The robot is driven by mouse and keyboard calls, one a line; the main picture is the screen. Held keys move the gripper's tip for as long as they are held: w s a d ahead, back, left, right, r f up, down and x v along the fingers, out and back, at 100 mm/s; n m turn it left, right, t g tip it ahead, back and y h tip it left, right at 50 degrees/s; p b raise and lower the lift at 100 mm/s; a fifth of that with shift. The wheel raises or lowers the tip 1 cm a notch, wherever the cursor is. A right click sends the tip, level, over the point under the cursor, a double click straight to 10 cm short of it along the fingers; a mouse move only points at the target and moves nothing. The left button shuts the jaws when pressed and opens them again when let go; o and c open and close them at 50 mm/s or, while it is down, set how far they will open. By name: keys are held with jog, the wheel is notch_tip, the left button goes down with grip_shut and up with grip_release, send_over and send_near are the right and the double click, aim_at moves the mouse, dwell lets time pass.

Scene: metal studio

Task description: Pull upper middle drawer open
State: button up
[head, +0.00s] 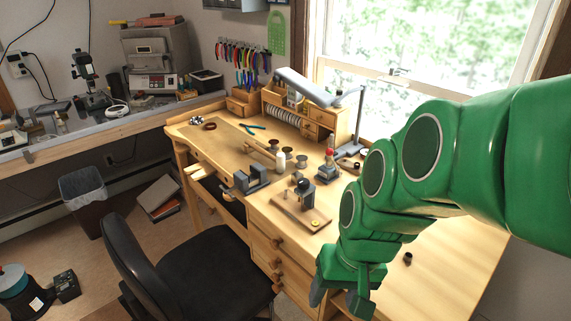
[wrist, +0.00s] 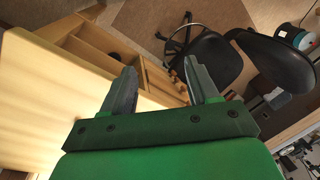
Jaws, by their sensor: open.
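The wooden workbench (head: 425,265) has a stack of drawers (head: 262,240) with round wooden knobs under its top, left of my gripper in the head view. I cannot tell for certain which is the upper middle drawer. In the wrist view, drawer fronts (wrist: 158,80) show between and beyond my fingers, with a knob near the right finger. My gripper (wrist: 160,68) is open and empty, its two grey fingers apart and pointing towards the drawer side of the bench. In the head view my gripper (head: 340,295) is beside the bench's front edge, and my arm hides part of the fronts.
A black office chair (head: 190,275) stands close in front of the drawers; it also shows in the wrist view (wrist: 213,62). An open wooden compartment (wrist: 95,48) shows at upper left in the wrist view. Tools and a vise (head: 252,180) stand on the bench top.

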jog(key=w+a+f+t+y, duration=0.1)
jog(key=w+a+t+y, duration=0.1)
jog(key=w+a, duration=0.75)
jog(key=w+a+t+y, duration=0.25)
jog(key=w+a, duration=0.45)
jog(key=a, duration=0.6)
jog(key=w+a+f+m+t, duration=0.2)
jog(key=w+a+f+m, duration=0.2)
jog(key=w+a+f, duration=0.45)
jog(key=m+t+h, duration=0.6)
jog(key=t+h, duration=0.3)
jog(key=h, duration=1.4)
send_near(271, 266)
jog(key=shift+y, duration=0.25)
jog(key=shift+x, duration=4.2)
